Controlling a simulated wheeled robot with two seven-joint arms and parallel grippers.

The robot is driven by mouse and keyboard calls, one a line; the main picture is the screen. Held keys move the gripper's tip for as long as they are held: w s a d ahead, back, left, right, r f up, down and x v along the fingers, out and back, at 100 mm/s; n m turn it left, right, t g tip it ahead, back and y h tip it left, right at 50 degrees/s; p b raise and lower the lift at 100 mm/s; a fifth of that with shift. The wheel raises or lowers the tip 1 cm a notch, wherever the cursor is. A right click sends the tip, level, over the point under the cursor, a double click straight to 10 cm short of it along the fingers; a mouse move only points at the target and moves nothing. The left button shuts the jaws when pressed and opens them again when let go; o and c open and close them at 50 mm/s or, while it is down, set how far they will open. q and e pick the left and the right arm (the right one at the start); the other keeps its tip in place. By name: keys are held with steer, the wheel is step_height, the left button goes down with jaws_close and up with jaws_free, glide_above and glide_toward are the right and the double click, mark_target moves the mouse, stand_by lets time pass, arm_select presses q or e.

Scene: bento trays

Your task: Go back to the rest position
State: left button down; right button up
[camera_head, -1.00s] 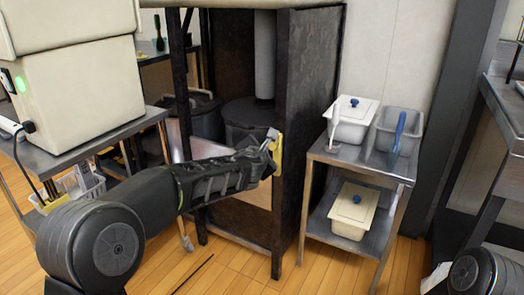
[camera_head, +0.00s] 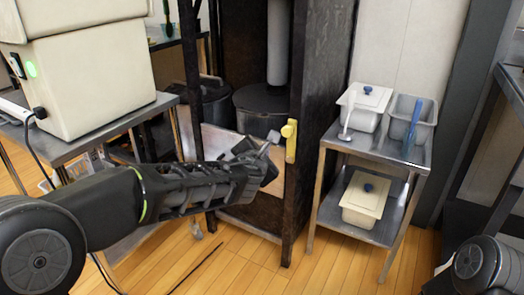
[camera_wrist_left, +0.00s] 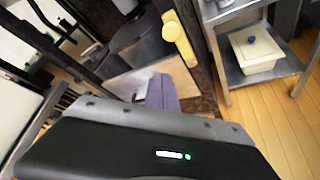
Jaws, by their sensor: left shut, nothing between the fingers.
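My left gripper (camera_head: 272,152) extends from the left in the head view, in front of the dark cabinet. It is shut and empty. Its tip is a little left of a yellow handle (camera_head: 290,142) on the cabinet's front post, apart from it. In the left wrist view my left gripper's fingers (camera_wrist_left: 162,92) point ahead, below and left of the yellow handle (camera_wrist_left: 178,32). Part of my right arm shows at the lower right of the head view, but its gripper is out of view.
The open-fronted dark cabinet (camera_head: 322,80) holds dark round bins (camera_head: 262,112). A metal cart (camera_head: 385,148) with white lidded containers stands to its right. A metal table (camera_head: 95,135) with a cream machine (camera_head: 95,85) is at the left. Wooden floor is open in front.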

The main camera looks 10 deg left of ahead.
arm_select(q)
steer(key=shift+s, duration=0.35)
